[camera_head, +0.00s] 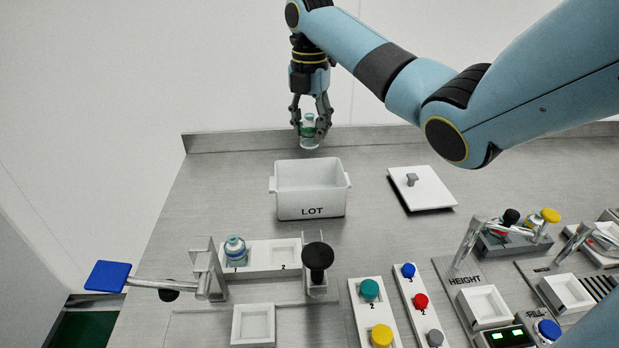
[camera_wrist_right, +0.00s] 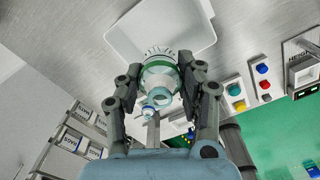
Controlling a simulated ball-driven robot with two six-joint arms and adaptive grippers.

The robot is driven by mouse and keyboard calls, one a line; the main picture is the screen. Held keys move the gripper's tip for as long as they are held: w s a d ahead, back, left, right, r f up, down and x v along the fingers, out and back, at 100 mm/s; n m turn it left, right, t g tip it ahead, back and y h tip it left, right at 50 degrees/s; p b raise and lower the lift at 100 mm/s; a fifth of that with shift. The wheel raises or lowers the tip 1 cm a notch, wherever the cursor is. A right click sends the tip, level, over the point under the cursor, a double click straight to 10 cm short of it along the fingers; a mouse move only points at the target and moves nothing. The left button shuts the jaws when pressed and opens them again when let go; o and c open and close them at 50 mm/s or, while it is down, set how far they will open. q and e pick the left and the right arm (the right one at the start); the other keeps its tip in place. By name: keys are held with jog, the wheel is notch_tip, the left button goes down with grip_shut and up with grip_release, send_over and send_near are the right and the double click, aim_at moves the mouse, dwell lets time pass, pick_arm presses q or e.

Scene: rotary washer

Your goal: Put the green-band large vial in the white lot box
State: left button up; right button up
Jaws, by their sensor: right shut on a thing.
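The green-band large vial (camera_head: 309,141) is a clear vial with a green band, held upright between the fingers of my right gripper (camera_head: 310,124). It hangs above and behind the white lot box (camera_head: 311,203), apart from it. The lot box is open, with "LOT" on its front. In the right wrist view the vial (camera_wrist_right: 160,72) sits between the shut fingers of my right gripper (camera_wrist_right: 160,95), with the white box (camera_wrist_right: 202,42) beyond it. My left gripper is not in view.
A white lid (camera_head: 430,193) with a grey knob lies right of the box. A blue-capped vial (camera_head: 235,250) stands at slot 1 of a white holder (camera_head: 261,268) in front. A black knob (camera_head: 317,258), button panels (camera_head: 378,310) and a height station (camera_head: 484,305) fill the front right.

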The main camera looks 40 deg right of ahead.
aim_at(310, 149)
notch_tip(310, 149, down, 6)
jog(key=b, duration=0.4)
jog(key=shift+r, duration=0.2)
notch_tip(310, 149, down, 5)
jog(key=shift+f, duration=2.45)
jog(key=shift+f, duration=0.15)
jog(key=o, duration=1)
